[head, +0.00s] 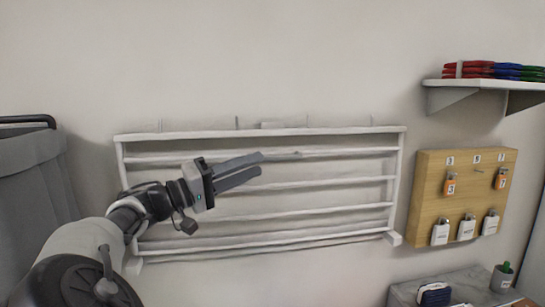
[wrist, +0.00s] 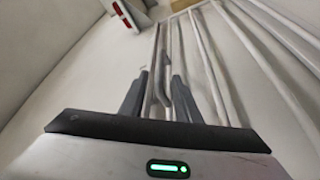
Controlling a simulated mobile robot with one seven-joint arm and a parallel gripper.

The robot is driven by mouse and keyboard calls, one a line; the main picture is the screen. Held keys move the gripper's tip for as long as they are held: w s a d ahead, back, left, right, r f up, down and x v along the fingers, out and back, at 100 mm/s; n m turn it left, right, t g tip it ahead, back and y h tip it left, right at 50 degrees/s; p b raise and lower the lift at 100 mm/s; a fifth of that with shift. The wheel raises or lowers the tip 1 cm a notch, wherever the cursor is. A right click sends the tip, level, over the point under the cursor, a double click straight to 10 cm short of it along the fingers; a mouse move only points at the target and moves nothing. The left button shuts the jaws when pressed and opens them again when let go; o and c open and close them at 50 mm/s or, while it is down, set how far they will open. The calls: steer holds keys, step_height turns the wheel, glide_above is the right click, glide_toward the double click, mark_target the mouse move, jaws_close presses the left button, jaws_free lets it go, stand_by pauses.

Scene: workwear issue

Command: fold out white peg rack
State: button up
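The white peg rack (head: 265,133) is mounted on the wall, a wide frame with several horizontal bars. It looks close to the wall, with its lower rail (head: 270,245) at the bottom. My gripper (head: 261,163) is in front of the rack's upper middle, with its fingers pointing right. In the wrist view, the fingers (wrist: 160,75) are apart, with a thin bar and a small hooked piece showing between them. I cannot tell whether the fingers touch either. A small grey piece (head: 297,154) shows at the second bar, just right of the fingertips.
A wooden key board (head: 428,190) with tags hangs right of the rack. Above it is a white shelf (head: 470,85) with folded red, blue and green items. A grey bin (head: 30,190) stands at left. A grey counter (head: 470,285) is at lower right.

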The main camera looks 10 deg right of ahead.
mark_target(273, 158)
steer(key=x, duration=0.6)
steer(key=shift+d+p, duration=0.2)
steer(key=shift+p, duration=0.15)
steer(key=shift+c, duration=0.2)
jaws_close()
